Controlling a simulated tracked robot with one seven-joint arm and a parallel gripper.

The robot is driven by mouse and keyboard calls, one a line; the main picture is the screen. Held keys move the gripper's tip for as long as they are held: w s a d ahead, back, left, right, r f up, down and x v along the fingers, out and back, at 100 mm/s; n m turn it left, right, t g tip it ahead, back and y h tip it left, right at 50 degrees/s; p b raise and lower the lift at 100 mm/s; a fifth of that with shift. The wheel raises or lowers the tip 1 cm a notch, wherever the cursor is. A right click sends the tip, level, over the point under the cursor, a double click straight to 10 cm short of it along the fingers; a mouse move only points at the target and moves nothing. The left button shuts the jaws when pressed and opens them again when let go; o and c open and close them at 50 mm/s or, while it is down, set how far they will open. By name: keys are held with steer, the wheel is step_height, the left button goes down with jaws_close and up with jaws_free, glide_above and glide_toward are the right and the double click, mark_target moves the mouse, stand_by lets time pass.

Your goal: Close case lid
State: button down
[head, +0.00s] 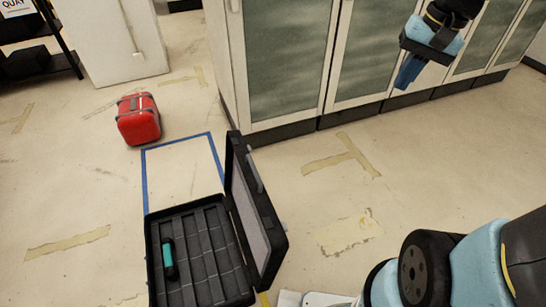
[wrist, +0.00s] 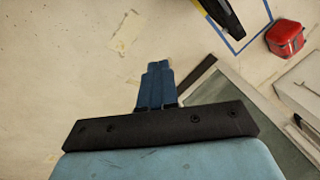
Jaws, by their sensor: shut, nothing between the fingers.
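The black case (head: 200,255) lies open on the floor in the head view. Its lid (head: 250,215) stands up along the case's right side, leaning outward. A teal and black item (head: 168,258) lies in a left compartment of the slotted base. In the wrist view only a part of the case (wrist: 222,15) shows at the top edge. My gripper (head: 405,75) is at the upper right in the head view, in front of the cabinets and well apart from the lid. Its blue fingers (wrist: 157,75) are together and empty.
Cabinets with grey-green panels (head: 365,50) stand behind the case. A red case (head: 138,118) sits on the floor at the left, and shows in the wrist view (wrist: 286,38). Blue tape (head: 146,180) outlines a floor patch behind the case. Floor right of the lid is mostly clear.

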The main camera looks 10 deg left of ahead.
steer(key=w+a+f+m+g+y, duration=0.25)
steer(key=w+a+f+g, duration=0.2)
steer(key=w+f, duration=0.4)
steer(key=w+a+f+m+g+y, duration=0.1)
steer(key=w+a+f+g+y, duration=0.35)
steer(key=f, duration=0.75)
steer(key=w+a+f+m+g+y, duration=0.1)
steer(key=a+f+m+y, duration=0.3)
steer(key=f, duration=1)
steer(key=w+a+f+m+y, duration=0.1)
steer(key=a+f+m+y, duration=0.15)
steer(key=a+f, duration=0.75)
steer(key=s+a+f, duration=0.2)
steer(key=s+a, duration=0.4)
steer(key=a, duration=0.1)
steer(key=shift+s+a, duration=0.25)
steer(key=shift+s, duration=0.1)
steer(key=shift+h, duration=0.25)
